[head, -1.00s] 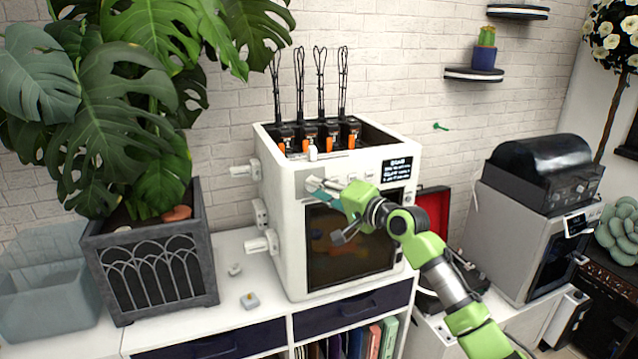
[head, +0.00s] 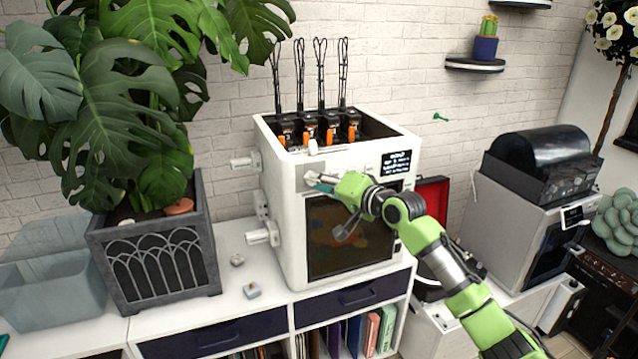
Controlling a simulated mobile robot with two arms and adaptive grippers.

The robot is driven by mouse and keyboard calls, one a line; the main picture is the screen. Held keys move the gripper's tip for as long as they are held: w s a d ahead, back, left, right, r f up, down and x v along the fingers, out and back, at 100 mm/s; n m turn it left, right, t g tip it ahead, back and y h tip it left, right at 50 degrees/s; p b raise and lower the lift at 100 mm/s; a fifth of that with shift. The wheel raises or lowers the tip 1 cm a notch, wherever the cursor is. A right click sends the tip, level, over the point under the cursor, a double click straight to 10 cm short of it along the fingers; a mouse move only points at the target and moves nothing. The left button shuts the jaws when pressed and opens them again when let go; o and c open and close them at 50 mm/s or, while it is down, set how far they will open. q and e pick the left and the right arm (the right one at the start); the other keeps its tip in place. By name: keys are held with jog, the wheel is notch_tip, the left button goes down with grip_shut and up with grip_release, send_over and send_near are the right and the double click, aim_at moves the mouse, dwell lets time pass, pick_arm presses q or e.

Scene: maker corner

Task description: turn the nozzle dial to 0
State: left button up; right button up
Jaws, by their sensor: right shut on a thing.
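The white 3D printer (head: 285,225) stands on the white cabinet, with a row of small controls along the top of its front. My right gripper (head: 316,182) is at the left end of that row, its fingers shut on the nozzle dial (head: 311,178). The fingers cover most of the dial, so its pointer and number cannot be read. The printer's small dark screen (head: 396,163) shows white text too small to read. My left gripper is not in view.
A large potted plant (head: 155,255) stands left of the printer. Two small pale pieces, one a small block (head: 252,290), lie on the cabinet top between them. A second machine (head: 520,215) stands to the right. My right arm crosses in front of the printer's door.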

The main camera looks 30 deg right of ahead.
jog(key=o, duration=1.1)
jog(key=v, duration=1.2)
jog(key=shift+a+f, duration=0.1)
